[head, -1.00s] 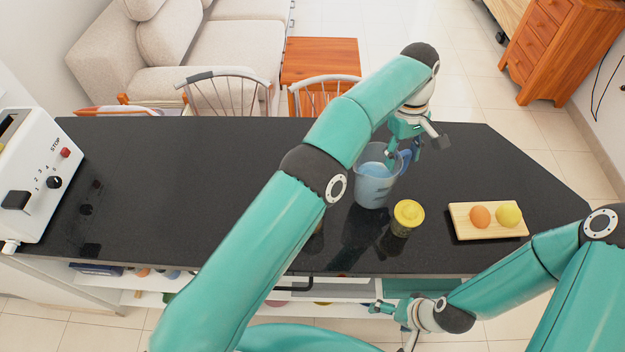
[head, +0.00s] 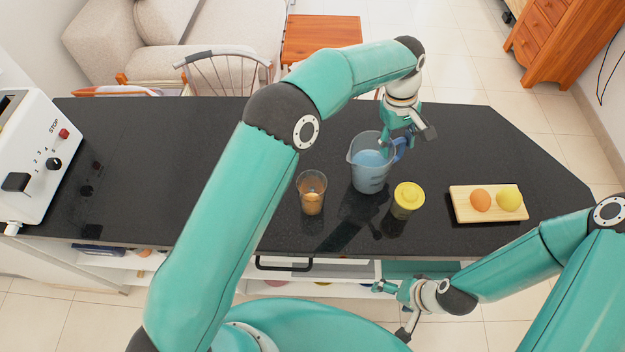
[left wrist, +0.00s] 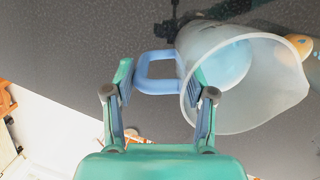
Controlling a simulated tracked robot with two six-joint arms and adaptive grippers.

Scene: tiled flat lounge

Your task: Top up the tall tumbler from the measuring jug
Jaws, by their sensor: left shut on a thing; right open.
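The measuring jug (head: 366,181), clear with blue liquid and a blue handle, appears upright on the black counter. I cannot tell whether its base touches. My left gripper (head: 393,146) is shut on its handle, on the jug's right side. In the left wrist view the handle (left wrist: 158,56) lies between the fingers of the gripper (left wrist: 164,94), beside the wide jug mouth (left wrist: 262,112). The tall tumbler (head: 312,198), clear with amber-brown contents, stands left of the jug, apart from it. My right gripper (head: 390,308) is open and empty in front of the counter's near edge.
A yellow-lidded jar (head: 409,197) stands close to the jug's right. Farther right is a wooden board (head: 468,213) with an orange and a yellow round item. A white machine (head: 33,150) stands at the far left. The counter's left middle (head: 150,160) is clear.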

